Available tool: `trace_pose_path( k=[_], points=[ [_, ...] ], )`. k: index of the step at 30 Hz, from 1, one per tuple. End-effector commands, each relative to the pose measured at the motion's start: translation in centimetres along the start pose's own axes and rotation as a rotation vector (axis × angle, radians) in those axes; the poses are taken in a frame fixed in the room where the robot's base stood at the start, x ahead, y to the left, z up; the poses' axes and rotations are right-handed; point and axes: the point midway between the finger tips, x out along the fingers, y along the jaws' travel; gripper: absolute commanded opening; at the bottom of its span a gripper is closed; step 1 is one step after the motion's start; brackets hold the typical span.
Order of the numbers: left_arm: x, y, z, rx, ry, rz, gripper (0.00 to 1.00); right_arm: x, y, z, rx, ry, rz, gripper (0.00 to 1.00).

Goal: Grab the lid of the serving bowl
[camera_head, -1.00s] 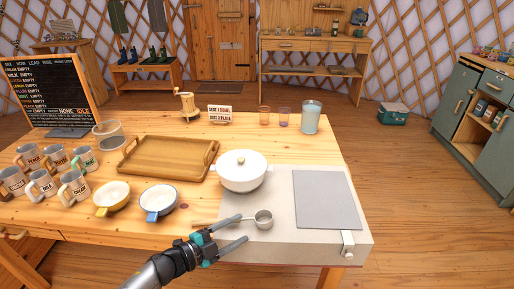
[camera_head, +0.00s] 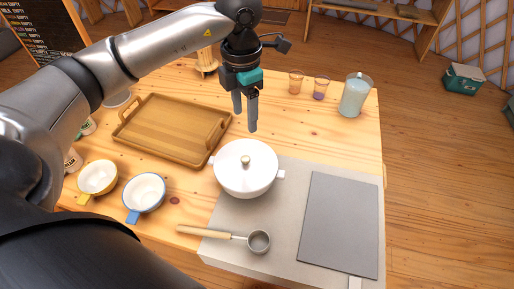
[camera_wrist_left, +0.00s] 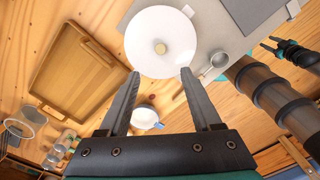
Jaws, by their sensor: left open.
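The white serving bowl (camera_head: 243,187) stands on the grey mat with its white lid (camera_head: 228,160) on top. The lid has a small tan knob (camera_head: 245,160) in its middle. My left gripper (camera_head: 245,120) is open and empty, above and behind the bowl, with its fingers pointing down. In the left wrist view the lid (camera_wrist_left: 145,35) lies just beyond the two spread fingertips (camera_wrist_left: 160,74), and the knob (camera_wrist_left: 160,48) shows near the line between them. My right gripper (camera_wrist_left: 268,44) shows at the right of the left wrist view, its two fingers apart. It is outside the head view.
A wooden tray (camera_head: 150,140) lies left of the bowl. A ladle (camera_head: 258,242) lies in front. Two small cups (camera_head: 145,190) stand at front left. A grey board (camera_head: 340,225) lies at right. Glasses and a pitcher (camera_head: 354,98) stand at the back.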

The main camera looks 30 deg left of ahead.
Motion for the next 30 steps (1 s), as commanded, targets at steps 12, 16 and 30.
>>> trace_pose_path(
  k=[12, 16, 30],
  points=[
    [8.1, -0.1, -0.1, -0.001, 0.006, -0.002, 0.65, 0.9, 0.2, 1.5, -0.002, -0.021, 0.002, 0.5],
    [9.4, 0.0, -0.1, 0.0, 0.002, -0.002, 0.65, 1.1, 0.4, 1.3, -0.002, -0.019, 0.006, 0.5],
    [14.7, 0.1, -0.2, 0.0, 0.003, -0.003, 0.65, 1.8, 0.6, 0.8, 0.0, -0.008, 0.008, 0.5]
  ],
)
